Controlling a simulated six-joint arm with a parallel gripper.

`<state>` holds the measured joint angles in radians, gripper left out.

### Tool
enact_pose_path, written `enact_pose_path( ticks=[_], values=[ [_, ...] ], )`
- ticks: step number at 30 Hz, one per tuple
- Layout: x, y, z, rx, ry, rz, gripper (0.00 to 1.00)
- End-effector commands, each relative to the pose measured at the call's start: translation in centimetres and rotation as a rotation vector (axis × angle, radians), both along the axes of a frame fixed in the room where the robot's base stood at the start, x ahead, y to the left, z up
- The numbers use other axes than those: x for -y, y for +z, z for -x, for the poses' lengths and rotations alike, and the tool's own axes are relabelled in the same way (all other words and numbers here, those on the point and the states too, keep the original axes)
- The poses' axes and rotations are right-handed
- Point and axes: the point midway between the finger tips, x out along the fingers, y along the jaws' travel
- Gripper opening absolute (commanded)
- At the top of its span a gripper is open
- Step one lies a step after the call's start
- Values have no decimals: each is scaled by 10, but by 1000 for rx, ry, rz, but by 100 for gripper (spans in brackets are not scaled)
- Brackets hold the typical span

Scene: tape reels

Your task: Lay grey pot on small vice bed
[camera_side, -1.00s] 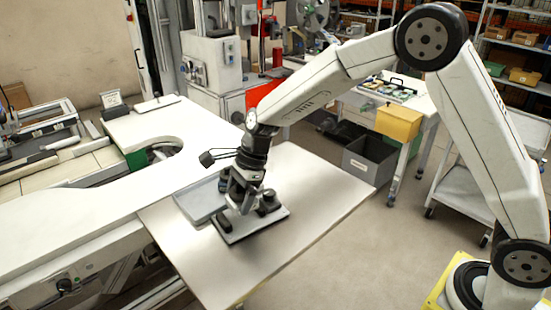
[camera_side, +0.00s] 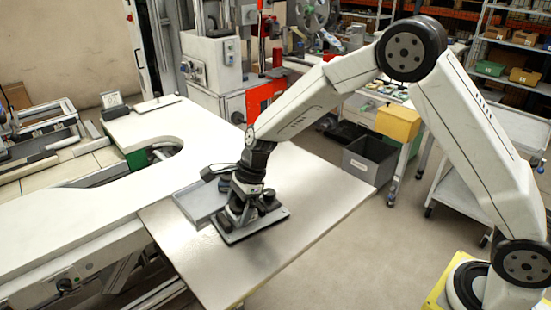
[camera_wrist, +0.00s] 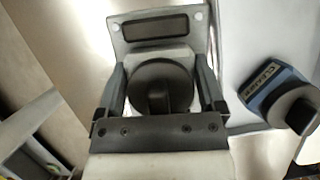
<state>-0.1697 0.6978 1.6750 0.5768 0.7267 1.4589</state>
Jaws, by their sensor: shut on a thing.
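My gripper (camera_side: 238,212) is low over a flat grey plate with a dark edge (camera_side: 262,226), which looks like the small vice bed. In the wrist view my gripper's two fingers (camera_wrist: 163,84) stand on either side of a dark grey round piece with a raised ridge, likely the grey pot (camera_wrist: 150,78), and are shut on it. The plate also shows in the wrist view (camera_wrist: 120,38), with a dark rectangular pad beyond the pot. In the side view my gripper mostly hides the pot. I cannot tell whether the pot touches the plate.
A shallow grey tray (camera_side: 190,207) lies just behind the plate. A blue piece with a dark round top (camera_wrist: 284,92) stands to the right in the wrist view. The pale tabletop (camera_side: 325,180) is clear toward the right and front.

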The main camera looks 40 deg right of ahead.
Motion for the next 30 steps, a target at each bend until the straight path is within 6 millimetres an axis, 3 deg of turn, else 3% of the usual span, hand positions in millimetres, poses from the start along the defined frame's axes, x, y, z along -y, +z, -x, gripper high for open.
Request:
enact_pose_path(
  ticks=[1,2,3,17,30],
  values=[
    [0,0,-1,2,-1,-1,0],
    [0,-1,0,0,0,0,94],
    [0,-1,0,0,0,0,100],
    [2,7,0,1,1,0,100],
    [25,63,3,4,-2,0,100]
  ],
)
